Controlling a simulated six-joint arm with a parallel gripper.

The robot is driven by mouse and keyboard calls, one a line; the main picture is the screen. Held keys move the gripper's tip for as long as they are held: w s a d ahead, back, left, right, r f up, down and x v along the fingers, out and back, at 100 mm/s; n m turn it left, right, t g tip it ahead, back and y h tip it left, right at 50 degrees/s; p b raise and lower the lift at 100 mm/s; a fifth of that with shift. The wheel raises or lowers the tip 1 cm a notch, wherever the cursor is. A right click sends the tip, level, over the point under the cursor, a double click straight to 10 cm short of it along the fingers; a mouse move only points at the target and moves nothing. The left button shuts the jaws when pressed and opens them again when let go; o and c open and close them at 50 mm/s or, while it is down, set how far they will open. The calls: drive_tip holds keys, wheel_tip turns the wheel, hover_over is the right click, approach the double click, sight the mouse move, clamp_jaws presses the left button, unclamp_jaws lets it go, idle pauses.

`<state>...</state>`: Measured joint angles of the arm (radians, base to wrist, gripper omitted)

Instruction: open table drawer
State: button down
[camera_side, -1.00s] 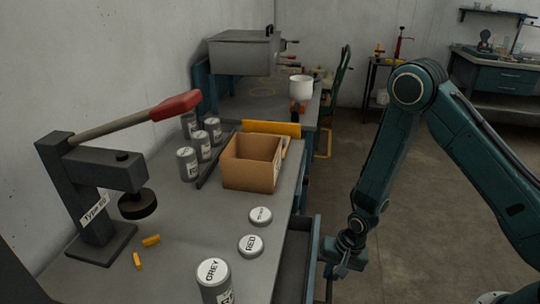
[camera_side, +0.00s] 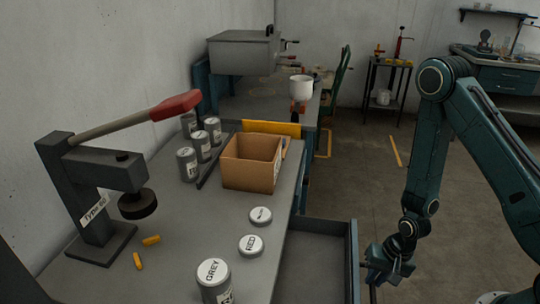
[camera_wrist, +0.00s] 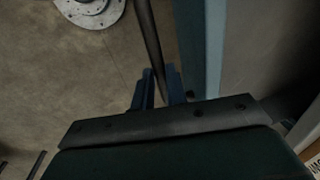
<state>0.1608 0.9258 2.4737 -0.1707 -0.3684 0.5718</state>
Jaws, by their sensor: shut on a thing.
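The table drawer (camera_side: 312,262) is pulled out from the right side of the grey table (camera_side: 165,215), and its dark inside shows empty in the part I can see. My gripper (camera_side: 370,268) is at the drawer's outer front on the right, low beside it. In the wrist view my gripper (camera_wrist: 160,92) has its two blue fingers shut around a dark bar, which looks like the drawer handle (camera_wrist: 149,40). The blue drawer front (camera_wrist: 205,50) runs just to the right of the fingers.
On the table stand a lever press (camera_side: 95,195), a cardboard box (camera_side: 250,162), a grey can (camera_side: 213,280), several more cans at the back, two round lids (camera_side: 250,245) and small yellow pieces (camera_side: 150,240). Open floor (camera_side: 420,165) lies to the right.

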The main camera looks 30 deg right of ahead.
drive_tip(key=c, duration=1.4)
unclamp_jaws()
drive_tip(key=shift+r, duration=0.15)
wheel_tip(320, 180, up, 7)
drive_tip(key=d, duration=0.1)
drive_tip(key=shift+s, duration=0.4)
